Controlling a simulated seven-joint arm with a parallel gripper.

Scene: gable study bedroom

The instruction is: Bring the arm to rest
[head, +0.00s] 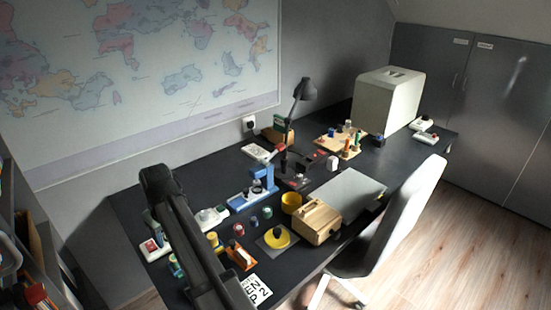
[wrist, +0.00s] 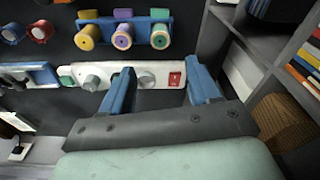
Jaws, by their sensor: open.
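My gripper (wrist: 160,80) shows in the wrist view with its two blue fingers spread apart and nothing between them. Behind the fingers is a white strip (wrist: 150,78) with a grey knob and a red switch (wrist: 175,79). I cannot tell the exact gap between the fingers and the strip. In the head view my dark arm reaches across the left end of the black desk (head: 290,185), and my gripper cannot be made out there.
A blue rack (wrist: 88,27) with several thread spools stands beyond the strip. Shelves with books (wrist: 306,60) are close on the right in the wrist view.

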